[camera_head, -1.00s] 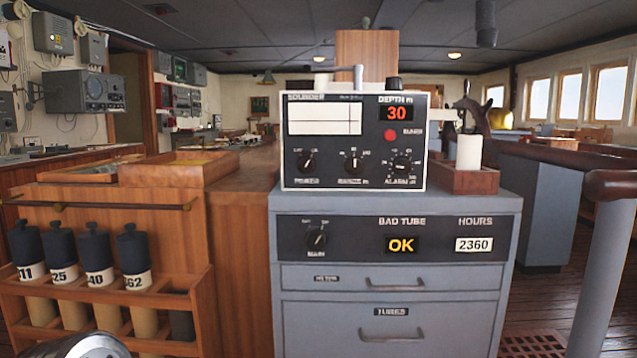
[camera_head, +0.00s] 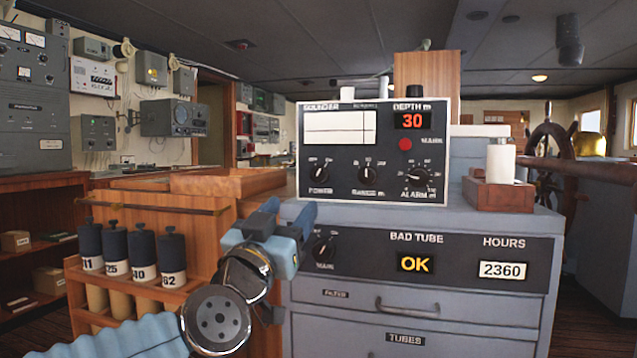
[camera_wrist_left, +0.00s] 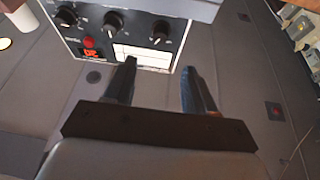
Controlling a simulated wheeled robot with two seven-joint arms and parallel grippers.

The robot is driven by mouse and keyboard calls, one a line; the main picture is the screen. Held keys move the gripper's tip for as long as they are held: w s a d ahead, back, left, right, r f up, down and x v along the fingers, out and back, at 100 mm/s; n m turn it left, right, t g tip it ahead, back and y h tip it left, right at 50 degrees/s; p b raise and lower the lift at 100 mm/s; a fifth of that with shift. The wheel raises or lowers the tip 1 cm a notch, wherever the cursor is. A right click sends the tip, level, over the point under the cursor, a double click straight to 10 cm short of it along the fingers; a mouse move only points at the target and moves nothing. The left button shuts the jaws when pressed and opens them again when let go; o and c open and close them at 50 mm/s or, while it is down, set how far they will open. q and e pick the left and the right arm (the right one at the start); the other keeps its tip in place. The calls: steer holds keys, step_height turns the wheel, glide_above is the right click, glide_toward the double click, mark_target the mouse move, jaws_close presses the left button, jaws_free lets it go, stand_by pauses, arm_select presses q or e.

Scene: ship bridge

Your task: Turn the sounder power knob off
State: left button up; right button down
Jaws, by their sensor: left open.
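The sounder (camera_head: 374,152) is a dark panel in a white frame on a grey cabinet, its depth display reading 30. Its power knob (camera_head: 319,175) is the black left knob in the lower row. My left gripper (camera_head: 287,212) is below and left of that knob, open, empty and apart from it. In the left wrist view the panel appears upside down, with the power knob (camera_wrist_left: 160,31) at its right. The open fingers (camera_wrist_left: 158,68) show below the panel there. My right gripper is not in view.
The main knob (camera_head: 323,250) is on the cabinet face (camera_head: 468,270), close right of my left gripper. Several dark-capped tubes (camera_head: 143,250) stand in a wooden rack at left. A white cylinder in a wooden box (camera_head: 500,195) stands right of the sounder.

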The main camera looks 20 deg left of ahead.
mark_target(316, 176)
arm_select(q)
steer(key=p+x, duration=0.1)
steer(key=x, duration=1)
steer(key=shift+w, duration=0.25)
steer(key=c, duration=1)
steer(key=shift+c, duration=0.2)
